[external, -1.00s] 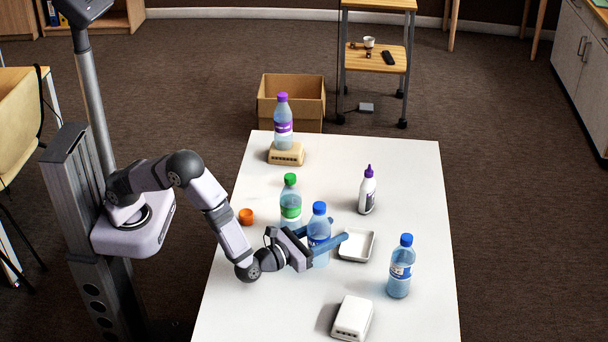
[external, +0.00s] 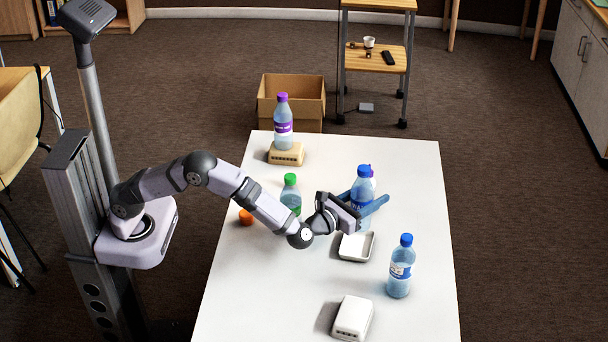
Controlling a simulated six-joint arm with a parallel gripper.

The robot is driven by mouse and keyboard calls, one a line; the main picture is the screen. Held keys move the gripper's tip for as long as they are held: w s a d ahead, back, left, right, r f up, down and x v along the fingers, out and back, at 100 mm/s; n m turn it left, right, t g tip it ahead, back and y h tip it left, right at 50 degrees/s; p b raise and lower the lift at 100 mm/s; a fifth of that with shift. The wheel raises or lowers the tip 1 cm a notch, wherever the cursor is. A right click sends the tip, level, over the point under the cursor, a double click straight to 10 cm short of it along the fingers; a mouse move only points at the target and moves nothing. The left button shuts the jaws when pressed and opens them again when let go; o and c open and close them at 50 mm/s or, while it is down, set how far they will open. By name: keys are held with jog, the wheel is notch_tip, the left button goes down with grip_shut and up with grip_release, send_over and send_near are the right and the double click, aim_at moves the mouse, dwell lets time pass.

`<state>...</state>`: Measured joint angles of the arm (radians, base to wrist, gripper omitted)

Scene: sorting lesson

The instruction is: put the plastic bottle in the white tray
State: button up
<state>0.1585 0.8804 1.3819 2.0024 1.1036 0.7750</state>
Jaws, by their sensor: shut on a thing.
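My gripper (external: 369,203) is shut on a clear plastic bottle (external: 362,179) with a blue cap and blue label. The bottle is upright between the blue fingers, which hide part of its lower body. The small white tray (external: 370,247) lies on the table just in front of the gripper in the picture, and its visible inside looks empty. The held bottle appears behind the tray, not over it. I cannot tell how far the bottle's base is above the table.
A second blue-capped bottle (external: 400,270) stands right of the tray. A white bottle (external: 373,172) is mostly hidden behind the held one. A purple-capped bottle (external: 283,128) stands on a beige box (external: 287,156). A white box (external: 353,317) lies in front.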

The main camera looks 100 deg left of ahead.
aim_at(367, 219)
jog(key=shift+f, duration=4.15)
jog(key=shift+f, duration=0.15)
jog(key=o, duration=1)
jog(key=shift+r, duration=0.2)
jog(key=shift+s+d+f, duration=0.1)
jog(key=shift+s+d, duration=0.1)
jog(key=shift+d, duration=0.1)
jog(key=b+v, duration=0.1)
jog(key=v, duration=1)
jog(key=shift+s+d, duration=0.1)
jog(key=shift+s, duration=0.1)
